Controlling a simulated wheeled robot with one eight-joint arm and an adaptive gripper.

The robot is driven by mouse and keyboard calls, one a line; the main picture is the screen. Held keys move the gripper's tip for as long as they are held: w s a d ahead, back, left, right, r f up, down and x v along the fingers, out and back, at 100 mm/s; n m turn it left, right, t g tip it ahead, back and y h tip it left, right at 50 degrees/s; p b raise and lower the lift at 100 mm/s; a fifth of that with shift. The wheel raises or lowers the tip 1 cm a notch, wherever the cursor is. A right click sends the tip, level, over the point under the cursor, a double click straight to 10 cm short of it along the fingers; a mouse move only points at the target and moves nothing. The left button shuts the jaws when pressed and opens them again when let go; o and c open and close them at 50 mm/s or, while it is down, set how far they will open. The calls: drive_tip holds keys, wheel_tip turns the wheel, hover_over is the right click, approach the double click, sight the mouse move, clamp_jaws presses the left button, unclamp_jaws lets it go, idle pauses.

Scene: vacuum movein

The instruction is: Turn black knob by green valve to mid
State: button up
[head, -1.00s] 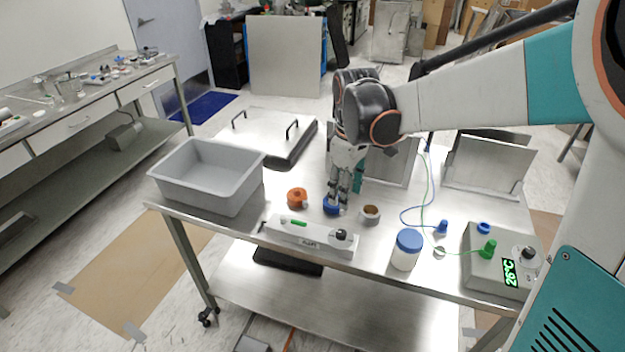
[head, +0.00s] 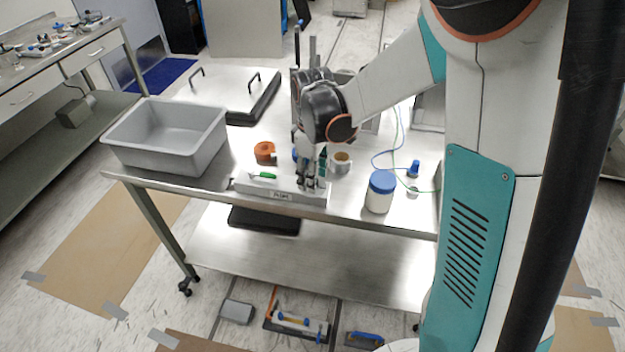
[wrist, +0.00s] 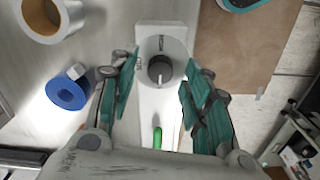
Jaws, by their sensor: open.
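The black knob (wrist: 160,70) sits on a round dial at one end of a white panel box (wrist: 147,102). The green valve handle (wrist: 157,138) is on the same box, partly cut off by my gripper's body in the wrist view. In the head view the box (head: 280,193) lies along the table's front edge, with the green handle (head: 263,175) at its left; the knob is hidden behind my gripper there. My gripper (wrist: 155,92) is open, its teal fingers on either side of the knob and apart from it. It points down over the box's right end (head: 313,185) in the head view.
A blue tape roll (wrist: 68,92) and a brown-cored tape roll (wrist: 48,15) lie beside the box. An orange roll (head: 265,152), a white jar with a blue lid (head: 381,191) and a grey bin (head: 165,137) stand on the metal table.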

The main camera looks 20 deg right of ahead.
drive_tip(key=shift+f, duration=0.4)
drive_tip(key=shift+c, duration=0.4)
clamp_jaws()
